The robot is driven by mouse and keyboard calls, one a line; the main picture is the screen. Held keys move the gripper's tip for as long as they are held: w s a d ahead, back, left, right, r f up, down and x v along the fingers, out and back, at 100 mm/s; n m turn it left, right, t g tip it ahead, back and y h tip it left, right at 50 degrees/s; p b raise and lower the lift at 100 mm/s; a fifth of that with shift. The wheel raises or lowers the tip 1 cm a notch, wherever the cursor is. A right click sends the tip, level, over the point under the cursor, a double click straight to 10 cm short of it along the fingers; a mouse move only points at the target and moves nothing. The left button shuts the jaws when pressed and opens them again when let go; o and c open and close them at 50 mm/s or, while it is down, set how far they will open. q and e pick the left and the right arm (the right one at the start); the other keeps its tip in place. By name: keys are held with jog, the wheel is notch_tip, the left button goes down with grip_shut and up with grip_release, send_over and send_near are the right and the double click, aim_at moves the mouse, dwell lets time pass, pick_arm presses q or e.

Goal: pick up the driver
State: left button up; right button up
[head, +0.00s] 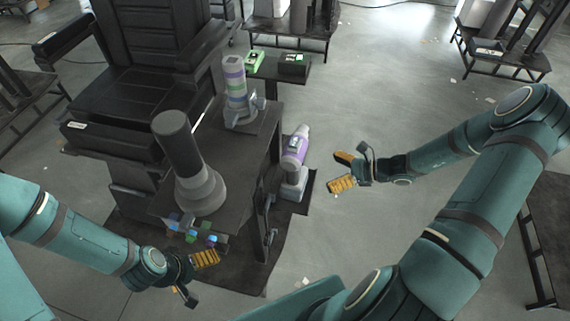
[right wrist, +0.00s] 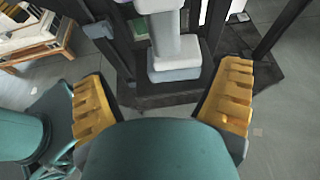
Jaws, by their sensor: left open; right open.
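What looks like the driver (head: 297,148), with a white and purple body above a grey base (head: 293,186), stands on a low dark shelf at the right side of the dark cart. My right gripper (head: 344,171) is open and empty, a short way to its right, fingers pointing towards it. In the right wrist view, a pale grey stepped body (right wrist: 176,50), likely the driver's lower part, shows ahead between the open fingers (right wrist: 165,75), touching neither. My left gripper (head: 196,277) is open and empty at the cart's front edge, far from the driver.
A dark grey cylinder on a round base (head: 180,150) and a banded grey device (head: 235,85) stand on the cart. Small coloured blocks (head: 190,235) lie at its front. Green and black boxes (head: 292,64) sit on a rear shelf.

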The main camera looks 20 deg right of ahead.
aim_at(300, 170)
jog(key=b+x, duration=0.1)
jog(key=x, duration=0.7)
jog(key=shift+w+d+r, duration=0.1)
jog(key=shift+w, duration=0.2)
jog(key=b+x, duration=0.1)
jog(key=x, duration=0.3)
jog(key=shift+f+b, duration=0.35)
jog(key=shift+w+a+f, duration=0.15)
jog(key=shift+w+a, duration=0.2)
jog(key=shift+a, duration=0.05)
jog(key=shift+c, duration=0.3)
jog(key=c, duration=1.3)
